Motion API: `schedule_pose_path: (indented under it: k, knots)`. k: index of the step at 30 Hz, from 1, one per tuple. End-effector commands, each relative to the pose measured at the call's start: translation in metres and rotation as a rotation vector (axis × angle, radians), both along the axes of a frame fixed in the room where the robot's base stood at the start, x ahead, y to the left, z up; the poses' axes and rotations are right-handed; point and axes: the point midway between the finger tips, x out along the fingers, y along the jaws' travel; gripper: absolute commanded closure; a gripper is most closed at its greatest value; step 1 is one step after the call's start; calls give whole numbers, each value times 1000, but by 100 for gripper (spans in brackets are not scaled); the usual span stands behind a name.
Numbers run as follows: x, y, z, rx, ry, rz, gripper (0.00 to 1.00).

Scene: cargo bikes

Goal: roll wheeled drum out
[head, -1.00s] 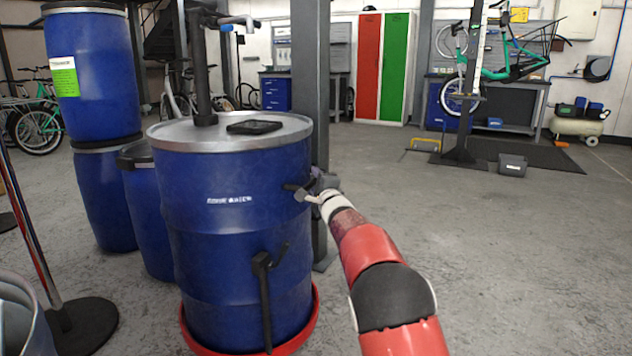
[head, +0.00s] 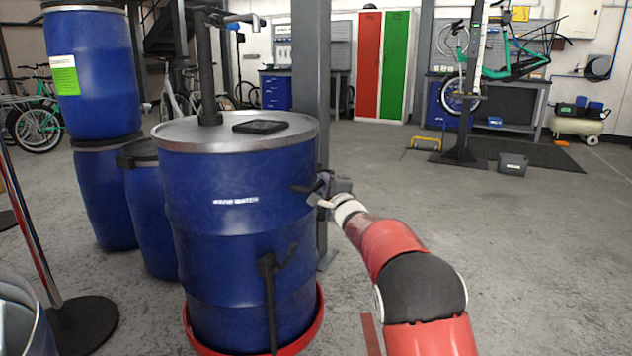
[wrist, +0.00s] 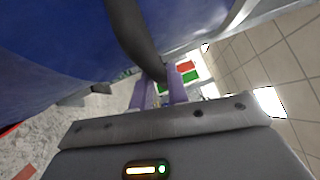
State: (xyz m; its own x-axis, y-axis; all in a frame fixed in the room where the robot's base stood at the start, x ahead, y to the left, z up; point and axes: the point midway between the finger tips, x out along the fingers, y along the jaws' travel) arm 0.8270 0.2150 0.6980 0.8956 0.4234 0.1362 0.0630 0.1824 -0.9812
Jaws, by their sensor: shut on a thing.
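The blue wheeled drum (head: 222,240) stands upright at centre left in the head view, with a grey metal lid and a red base ring (head: 313,325) under it. A black handle (head: 302,188) sticks out from its upper right side, and a lower black handle (head: 268,285) is on its front. My gripper (head: 323,188) is at the upper handle; in the wrist view its purple fingers (wrist: 160,95) are closed around the dark bar (wrist: 138,38). The fingertips are small and partly hidden in the head view. The drum's wheels cannot be made out.
Stacked blue drums (head: 95,85) and another blue drum (head: 150,215) stand close on the left. A grey post (head: 310,75) rises behind the drum. A barrier post base (head: 85,325) and grey bin (head: 20,320) are at front left. The floor to the right is open.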

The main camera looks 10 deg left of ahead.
Motion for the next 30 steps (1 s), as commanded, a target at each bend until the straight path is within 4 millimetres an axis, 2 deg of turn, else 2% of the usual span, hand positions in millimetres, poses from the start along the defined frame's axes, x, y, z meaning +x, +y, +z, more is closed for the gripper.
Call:
schedule_pose_path:
  k: [1,30]
  knots:
    - [0,-27,1,-1,5,-28,100]
    - [-63,-201,10,3,-5,-33,100]
